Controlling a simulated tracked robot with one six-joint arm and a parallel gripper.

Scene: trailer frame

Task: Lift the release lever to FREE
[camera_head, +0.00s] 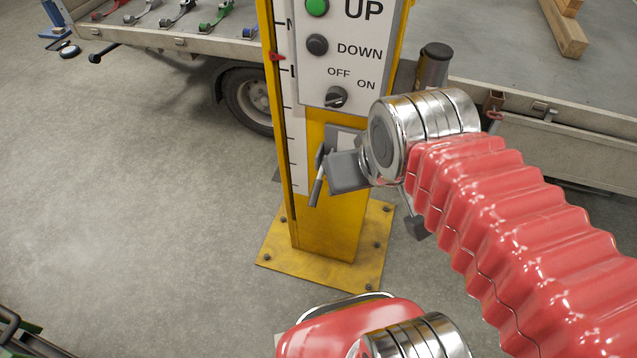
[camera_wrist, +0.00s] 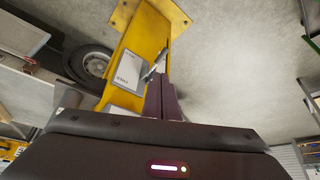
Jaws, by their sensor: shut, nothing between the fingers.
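The release lever (camera_head: 316,190) is a grey metal handle on the yellow post, angled downward in the head view. In the wrist view the lever (camera_wrist: 155,69) shows as a short light rod beside a pale label plate (camera_wrist: 122,70), whose small lettering I cannot read reliably. My gripper (camera_head: 325,162) is at the lever's height in front of the post and hides part of the lever and plate. In the wrist view the dark fingers (camera_wrist: 158,78) are together and empty, their tips close to the rod. I cannot tell whether they touch it.
The yellow post (camera_head: 330,225) stands on a bolted base plate (camera_head: 375,245). Above the lever is a control panel (camera_head: 345,60) with UP and DOWN buttons and an OFF/ON knob. A flatbed trailer (camera_head: 190,45) stands behind. The floor left of the post is clear.

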